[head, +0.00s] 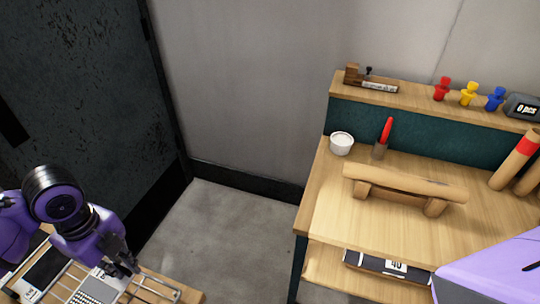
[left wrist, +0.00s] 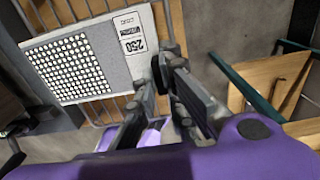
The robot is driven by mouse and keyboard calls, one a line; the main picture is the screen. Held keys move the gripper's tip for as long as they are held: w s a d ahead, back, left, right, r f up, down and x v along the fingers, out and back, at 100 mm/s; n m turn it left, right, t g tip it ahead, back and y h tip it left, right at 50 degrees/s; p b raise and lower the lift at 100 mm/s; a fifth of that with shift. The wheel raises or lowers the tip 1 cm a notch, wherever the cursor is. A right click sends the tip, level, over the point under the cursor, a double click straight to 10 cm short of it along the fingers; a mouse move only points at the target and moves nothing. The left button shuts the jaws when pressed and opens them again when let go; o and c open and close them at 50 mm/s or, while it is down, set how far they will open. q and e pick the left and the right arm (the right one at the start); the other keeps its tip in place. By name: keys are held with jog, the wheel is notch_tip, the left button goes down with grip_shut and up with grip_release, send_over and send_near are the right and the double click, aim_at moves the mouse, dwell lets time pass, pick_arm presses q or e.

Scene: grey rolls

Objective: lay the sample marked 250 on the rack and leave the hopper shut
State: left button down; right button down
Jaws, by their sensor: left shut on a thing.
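The sample marked 250 (left wrist: 80,68) is a flat grey-white piece with a dotted panel and a printed label. It also shows in the head view (head: 97,291), partly cut off by the bottom edge. It is at the wire rack (head: 152,284), over the bars; I cannot tell whether it rests on them. My left gripper (head: 126,266) is shut on the sample's edge near the label, as the left wrist view (left wrist: 164,66) shows. I cannot make out a hopper in either view. My right gripper is out of view.
A dark sample (head: 45,273) lies left of the held one. The wooden bench (head: 330,215) at right carries a wooden roll stand (head: 400,184), a white cup (head: 341,143) and a red-handled tool (head: 386,130). A box marked 40 (head: 372,262) sits below. Bare floor lies between.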

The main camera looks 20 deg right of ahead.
pick_arm(q)
jog(key=shift+w+f, duration=0.2)
jog(key=shift+f, duration=1.5)
jog(key=shift+f, duration=0.15)
jog(key=c, duration=1.8)
grip_release()
jog(key=shift+c, duration=0.2)
notch_tip(320, 180, up, 12)
jog(key=shift+r+p, duration=0.15)
jog(key=shift+p, duration=0.2)
